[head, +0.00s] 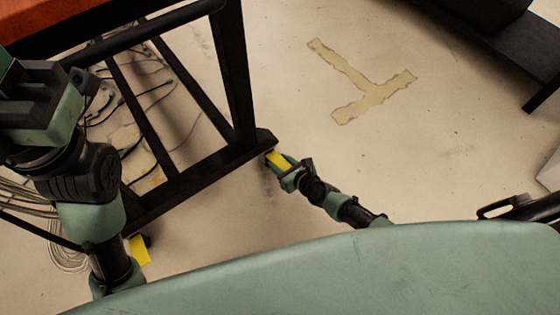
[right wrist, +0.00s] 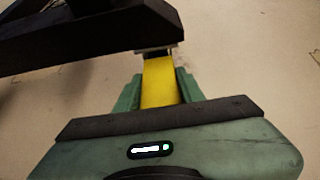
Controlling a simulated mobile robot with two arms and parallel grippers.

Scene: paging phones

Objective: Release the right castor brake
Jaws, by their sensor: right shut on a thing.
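The right castor brake, a yellow pedal (head: 277,158), sits at the right foot of a dark metal frame. My right gripper (head: 280,163) is low by the floor at that foot, its fingers on either side of the yellow pedal. In the right wrist view, the yellow pedal (right wrist: 159,80) lies between the two green fingers (right wrist: 157,92), which are shut on it. The castor wheel itself is mostly hidden. A second yellow pedal (head: 140,250) shows at the lower left, partly behind my left arm. My left gripper (head: 40,95) is at the left edge; its fingertips cannot be made out.
The dark frame (head: 232,75) carries an orange-brown top (head: 60,15). Loose cables (head: 65,250) lie on the floor at left. A taped mark (head: 372,92) is on the open floor. Dark furniture (head: 505,45) stands at the upper right.

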